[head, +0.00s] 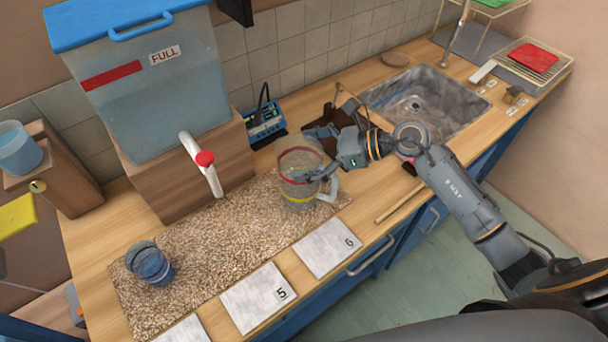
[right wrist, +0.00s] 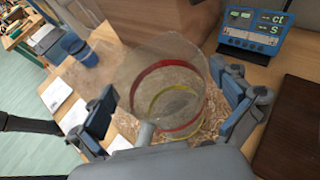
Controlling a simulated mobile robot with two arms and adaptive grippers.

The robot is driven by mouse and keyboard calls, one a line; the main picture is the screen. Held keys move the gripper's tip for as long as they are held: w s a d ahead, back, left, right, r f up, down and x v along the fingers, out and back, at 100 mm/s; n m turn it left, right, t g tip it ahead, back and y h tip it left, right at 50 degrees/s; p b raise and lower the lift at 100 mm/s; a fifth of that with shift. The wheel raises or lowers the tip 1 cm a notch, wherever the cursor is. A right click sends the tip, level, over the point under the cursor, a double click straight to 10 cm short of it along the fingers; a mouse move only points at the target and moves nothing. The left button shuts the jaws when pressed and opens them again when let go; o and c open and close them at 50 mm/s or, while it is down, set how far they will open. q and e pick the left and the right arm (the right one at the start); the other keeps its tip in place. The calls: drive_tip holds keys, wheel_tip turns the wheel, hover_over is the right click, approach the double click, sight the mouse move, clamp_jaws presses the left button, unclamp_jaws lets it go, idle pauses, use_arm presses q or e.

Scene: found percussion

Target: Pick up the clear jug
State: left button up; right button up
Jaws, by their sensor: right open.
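The clear jug (head: 297,190) stands upright on the pebbled mat (head: 222,232), with a red band, a yellow band and a handle on its right side. My right gripper (head: 316,154) is at the jug's upper right side. In the right wrist view the jug (right wrist: 165,85) lies between the two spread fingers of this gripper (right wrist: 172,106), one on each side. The gripper is open; whether a finger touches the jug I cannot tell. My left gripper is not in view.
A large water tank (head: 150,90) with a red-tapped spout stands behind the mat. A blue cup (head: 150,263) stands at the mat's left. A blue meter (head: 265,122) is behind the jug. Numbered tiles (head: 327,246) line the front; a sink (head: 420,100) is right.

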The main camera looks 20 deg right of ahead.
drive_tip(key=shift+d, duration=0.1)
drive_tip(key=shift+c, duration=0.2)
drive_tip(key=c, duration=1.4)
